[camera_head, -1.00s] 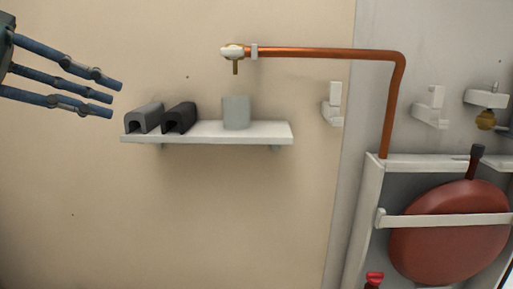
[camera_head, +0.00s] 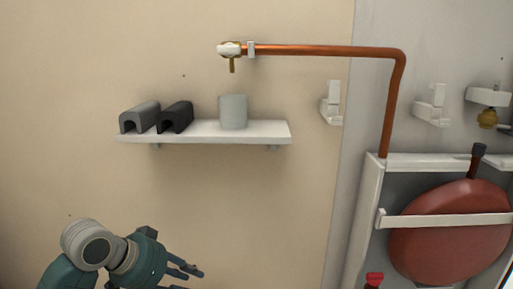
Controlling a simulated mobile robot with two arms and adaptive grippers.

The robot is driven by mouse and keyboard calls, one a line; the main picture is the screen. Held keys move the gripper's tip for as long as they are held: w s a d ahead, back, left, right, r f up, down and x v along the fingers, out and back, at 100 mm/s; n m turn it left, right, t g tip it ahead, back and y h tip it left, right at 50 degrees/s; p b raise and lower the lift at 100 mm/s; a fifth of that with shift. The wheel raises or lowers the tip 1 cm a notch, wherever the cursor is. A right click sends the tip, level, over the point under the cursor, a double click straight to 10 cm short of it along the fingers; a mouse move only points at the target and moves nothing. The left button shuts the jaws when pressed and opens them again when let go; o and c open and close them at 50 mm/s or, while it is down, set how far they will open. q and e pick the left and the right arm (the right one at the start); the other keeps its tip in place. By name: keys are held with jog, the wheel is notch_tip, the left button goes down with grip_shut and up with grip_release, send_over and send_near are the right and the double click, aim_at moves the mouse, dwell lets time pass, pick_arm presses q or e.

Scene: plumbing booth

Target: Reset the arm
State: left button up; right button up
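My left arm comes in at the lower left of the head view. Its gripper (camera_head: 188,276) points right, low in front of the beige wall and well below the shelf. Its blue fingers stand apart with nothing seen between them, and the lower part is cut off by the bottom edge. My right gripper is not in view.
A white shelf (camera_head: 240,134) holds a grey arched block (camera_head: 140,117), a black arched block (camera_head: 176,117) and a grey cup (camera_head: 233,111). Above runs a copper pipe (camera_head: 330,50) with a tap (camera_head: 230,50). A red round tank (camera_head: 450,235) stands right. The wall below the shelf is bare.

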pick_arm(q)
jog(key=s+f+n+y, duration=0.2)
jog(key=s+f, duration=1.1)
jog(key=f, duration=0.3)
jog(key=s+a+f+n+g+y, duration=0.1)
jog(key=s+a+f, duration=0.15)
jog(key=s, duration=0.55)
jog(key=s+a+f+n+g+y, duration=0.1)
jog(key=s+f+n+y, duration=0.15)
jog(key=s, duration=0.55)
notch_tip(320, 180, down, 34)
jog(key=s+m+g+b, duration=0.1)
jog(key=s+b, duration=0.1)
jog(key=b, duration=0.6)
jog(key=s+a+f+b, duration=0.1)
jog(key=s+f+b, duration=0.2)
jog(key=s+f, duration=0.5)
jog(key=s+a+f+g+b, duration=0.1)
jog(key=s+a+f+b, duration=0.1)
jog(key=s+f, duration=0.7)
notch_tip(320, 180, down, 7)
jog(key=shift+s+a+r+g+b, duration=0.2)
jog(key=shift+a+g+b, duration=0.1)
jog(key=shift+b, duration=0.35)
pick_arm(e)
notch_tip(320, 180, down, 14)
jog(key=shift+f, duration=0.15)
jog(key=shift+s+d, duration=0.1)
